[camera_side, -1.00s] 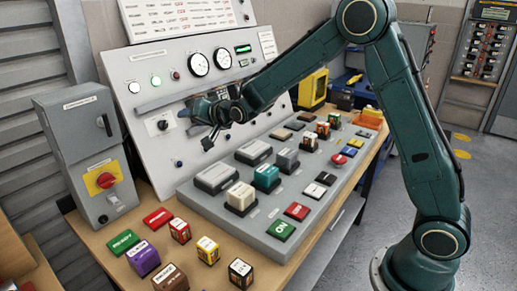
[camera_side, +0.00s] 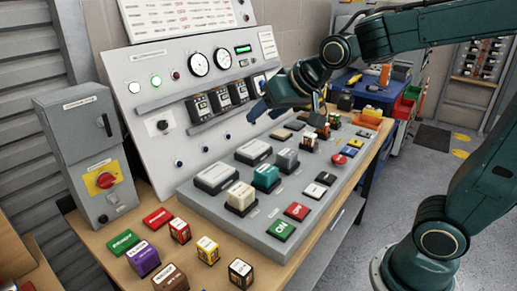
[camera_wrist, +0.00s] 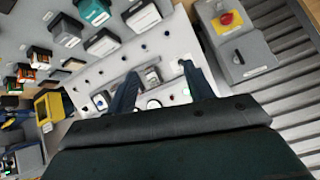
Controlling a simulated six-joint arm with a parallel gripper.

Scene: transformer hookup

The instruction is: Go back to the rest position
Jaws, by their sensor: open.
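My gripper (camera_side: 290,112) is in the air in front of the right part of the upright grey panel (camera_side: 150,92), above the far end of the sloped console (camera_side: 270,210). Its two dark fingers stand apart with nothing between them. In the wrist view the open fingers of my gripper (camera_wrist: 160,85) point toward the panel's gauges. My arm reaches in from the upper right in the side view. It hides part of the panel's right edge.
A grey switch box (camera_side: 75,130) with a red knob stands at the left. Several coloured blocks, including a purple one (camera_side: 143,259), lie on the wooden table (camera_side: 95,240) in front. Several blocks sit on the console. A blue cart (camera_side: 375,95) stands behind at the right.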

